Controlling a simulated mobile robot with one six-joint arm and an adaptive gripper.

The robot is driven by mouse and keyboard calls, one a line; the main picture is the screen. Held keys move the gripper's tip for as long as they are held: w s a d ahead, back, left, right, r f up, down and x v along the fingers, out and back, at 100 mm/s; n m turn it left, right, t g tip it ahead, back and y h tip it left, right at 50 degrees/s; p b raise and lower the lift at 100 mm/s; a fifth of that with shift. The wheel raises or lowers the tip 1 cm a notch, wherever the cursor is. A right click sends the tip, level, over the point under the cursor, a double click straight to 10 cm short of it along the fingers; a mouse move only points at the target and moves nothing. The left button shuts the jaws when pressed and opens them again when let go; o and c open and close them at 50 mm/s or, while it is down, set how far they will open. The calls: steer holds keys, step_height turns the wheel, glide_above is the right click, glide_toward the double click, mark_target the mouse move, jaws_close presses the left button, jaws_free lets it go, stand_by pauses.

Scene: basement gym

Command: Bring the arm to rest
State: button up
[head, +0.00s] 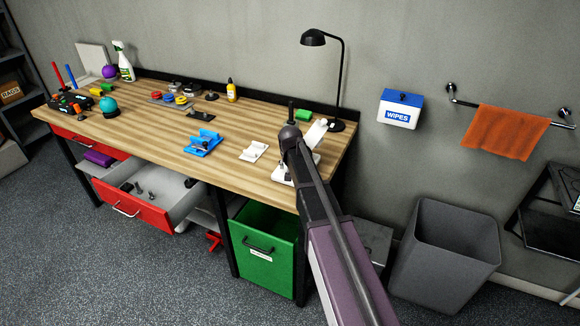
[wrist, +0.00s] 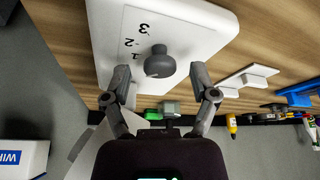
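My gripper (wrist: 162,80) is open, with its two fingers apart on either side of a dark grey knob (wrist: 160,62). The knob stands on a white plate (wrist: 105,40) marked 1, 2 and 3; a gap shows between it and each finger. In the head view my arm reaches from the bottom up to the right end of the workbench (head: 225,171). The white plate (head: 281,178) shows beside the arm there. The arm hides the fingers and the knob in that view.
A black lamp (head: 337,126) stands close behind my arm. A red drawer (head: 125,212) and green drawer (head: 262,255) stand open. A grey bin (head: 450,260) is right.

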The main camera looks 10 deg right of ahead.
stand_by(0.3)
steer(key=s+f+n+g+y, duration=0.1)
steer(key=s+g, duration=0.3)
steer(key=s, duration=2.5)
steer(key=shift+a+f+n, duration=0.15)
steer(key=shift+a+n, duration=0.1)
steer(key=shift+n, duration=0.65)
